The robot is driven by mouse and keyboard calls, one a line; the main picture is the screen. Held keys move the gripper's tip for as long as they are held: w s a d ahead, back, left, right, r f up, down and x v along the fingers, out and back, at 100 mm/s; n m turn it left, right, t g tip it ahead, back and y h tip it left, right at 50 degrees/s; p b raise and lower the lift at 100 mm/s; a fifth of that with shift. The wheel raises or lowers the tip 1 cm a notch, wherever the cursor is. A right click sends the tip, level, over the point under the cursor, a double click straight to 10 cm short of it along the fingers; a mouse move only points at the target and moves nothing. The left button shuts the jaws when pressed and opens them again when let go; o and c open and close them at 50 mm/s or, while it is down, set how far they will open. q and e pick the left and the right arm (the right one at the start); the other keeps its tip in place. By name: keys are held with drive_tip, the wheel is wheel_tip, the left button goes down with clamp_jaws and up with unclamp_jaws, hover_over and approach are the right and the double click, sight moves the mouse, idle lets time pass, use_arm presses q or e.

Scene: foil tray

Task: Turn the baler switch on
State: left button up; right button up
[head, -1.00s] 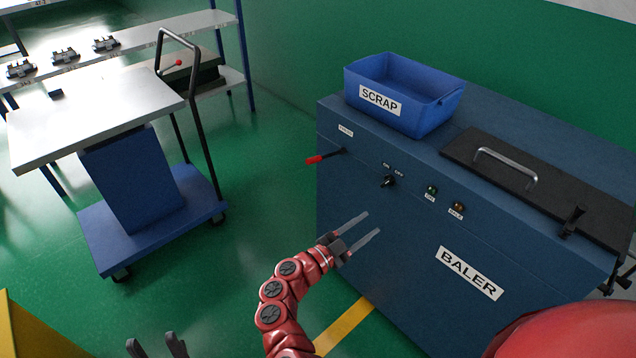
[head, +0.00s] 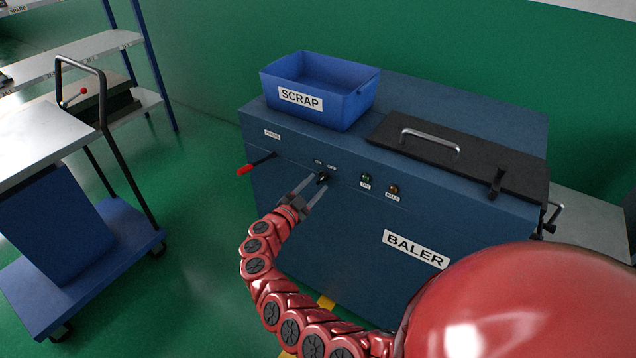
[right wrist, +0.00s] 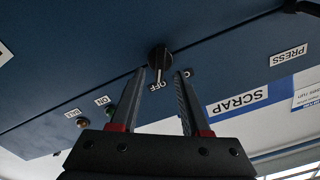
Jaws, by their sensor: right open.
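The baler (head: 300,225) is a dark blue cabinet with a sloped control face. Its switch, a small black rotary knob (head: 323,178), sits below the ON and OFF labels. In the right wrist view the knob (right wrist: 160,57) has a pale pointer directed at the OFF label; the ON label is mostly hidden by a finger. My right gripper (head: 316,187) is open, its fingertips close to the knob. In the wrist view the fingers (right wrist: 157,78) straddle the pointer's line, just short of the knob; contact cannot be told. My left gripper is out of view.
A red-tipped press lever (head: 256,164) sticks out left of the switch. Green (head: 366,177) and amber (head: 393,189) lamps are to its right. A blue scrap bin (head: 345,104) and a black handled lid (head: 455,155) are on top. A cart (head: 120,255) stands at left.

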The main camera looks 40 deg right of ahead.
drive_tip(key=shift+x, duration=1.05)
clamp_jaws()
